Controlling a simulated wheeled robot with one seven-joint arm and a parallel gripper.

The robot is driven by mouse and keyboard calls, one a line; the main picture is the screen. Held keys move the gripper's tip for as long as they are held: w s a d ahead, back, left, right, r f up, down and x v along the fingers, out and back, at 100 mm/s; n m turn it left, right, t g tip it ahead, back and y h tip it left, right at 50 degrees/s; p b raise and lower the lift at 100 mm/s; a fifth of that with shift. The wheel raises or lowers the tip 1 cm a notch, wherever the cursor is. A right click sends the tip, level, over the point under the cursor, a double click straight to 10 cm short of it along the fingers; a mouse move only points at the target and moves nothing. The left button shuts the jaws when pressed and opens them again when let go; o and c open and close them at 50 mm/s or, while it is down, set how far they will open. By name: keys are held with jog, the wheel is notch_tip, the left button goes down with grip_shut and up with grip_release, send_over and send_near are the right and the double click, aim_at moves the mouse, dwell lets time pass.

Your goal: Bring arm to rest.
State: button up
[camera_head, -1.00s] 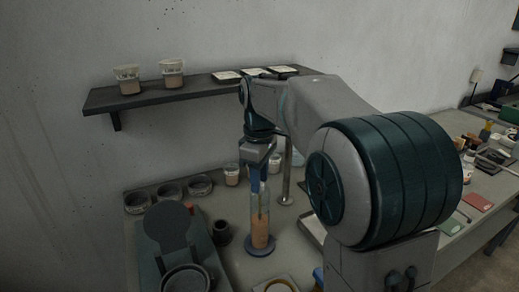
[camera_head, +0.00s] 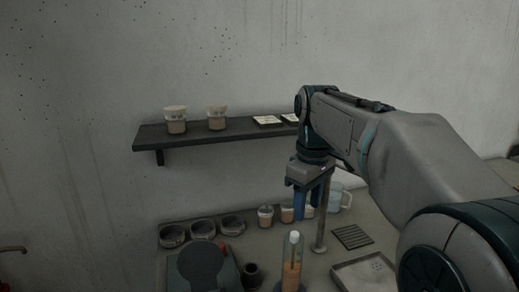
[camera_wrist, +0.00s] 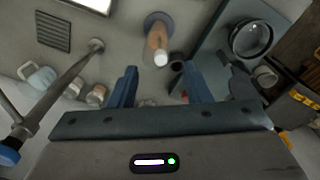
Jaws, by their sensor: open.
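My gripper (camera_head: 306,203) hangs from my raised arm over the workbench, its two blue fingers pointing down. It is open and empty. In the wrist view my gripper (camera_wrist: 160,85) shows its fingers spread wide with nothing between them. A clear cylinder (camera_head: 291,271) with orange-brown contents and a pale top stands below and slightly left of the gripper, apart from it. In the wrist view the cylinder (camera_wrist: 157,42) stands on its round base beyond the fingertips.
A metal stand rod (camera_head: 322,220) rises close beside the fingers. Several small jars (camera_head: 265,216) and a clear jug (camera_head: 340,197) stand behind. A wall shelf (camera_head: 205,133) carries two tubs and pale cards. A shallow tray (camera_head: 364,274) lies at the right.

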jog(key=s+d+f+m+t, duration=0.1)
jog(key=s+f+m, duration=0.3)
jog(key=s+f, duration=0.4)
jog(key=s+d+f+m+t, duration=0.1)
jog(key=s+d+f+m, duration=0.1)
jog(key=s+f+m, duration=0.3)
jog(key=s+f, duration=0.3)
jog(key=s, duration=0.1)
jog(key=shift+s+d, duration=0.25)
jog(key=shift+s, duration=0.05)
dwell(1.9)
jog(key=shift+c, duration=0.8)
